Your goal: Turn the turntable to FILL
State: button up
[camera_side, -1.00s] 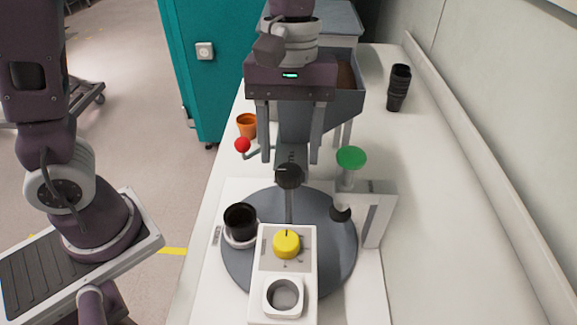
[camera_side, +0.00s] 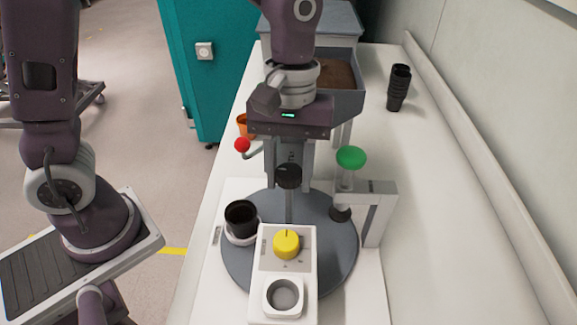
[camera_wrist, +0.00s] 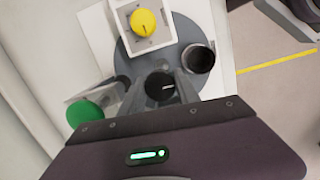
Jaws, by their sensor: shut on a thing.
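The grey round turntable (camera_side: 338,255) lies on a white base on the bench. A post with a black knob (camera_side: 288,176) stands at its middle; the knob also shows in the wrist view (camera_wrist: 158,86), with a white mark on it. My gripper (camera_side: 288,170) is down at the knob, and its fingers (camera_wrist: 160,87) are shut on it from two sides. A black pot (camera_side: 240,217) sits in a white ring at the turntable's left side. I cannot read a FILL label.
A white box with a yellow dial (camera_side: 286,244) covers the turntable's front. A green button (camera_side: 351,158) tops a post at the right. A red ball lever (camera_side: 242,145) and an orange pot (camera_side: 242,122) are at the left. Stacked black pots (camera_side: 399,88) stand at the back right.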

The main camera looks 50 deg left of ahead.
jog(key=m, duration=0.5)
jog(key=shift+y, duration=0.4)
jog(key=m, duration=0.3)
jog(key=shift+m+y, duration=0.3)
jog(key=shift+m, duration=0.1)
jog(key=m, duration=0.4)
jog(key=shift+y, duration=0.3)
jog(key=m, duration=0.5)
jog(key=shift+y, duration=0.3)
jog(key=o, duration=0.8)
jog(key=shift+o, duration=0.2)
jog(key=shift+r, duration=3.5)
